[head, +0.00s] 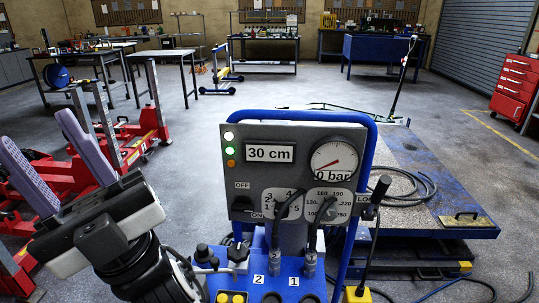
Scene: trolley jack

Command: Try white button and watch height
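The grey control panel (298,207) stands on a blue frame in front of me. Its display (270,152) reads "30 cm", and the round gauge (338,160) beside it reads "0 bar". At the panel's upper left, a small round white light or button (229,136) sits above a green one (230,149) and an orange one (231,162). I cannot tell which of these can be pressed. My gripper (98,225) is at the lower left, apart from the panel.
Cables run from the panel to sockets marked 2 and 1 below it. A black-knobbed lever (376,200) stands at its right. Behind is a blue low platform (440,215) with a coiled hose. Red lifting equipment (135,150) stands at left.

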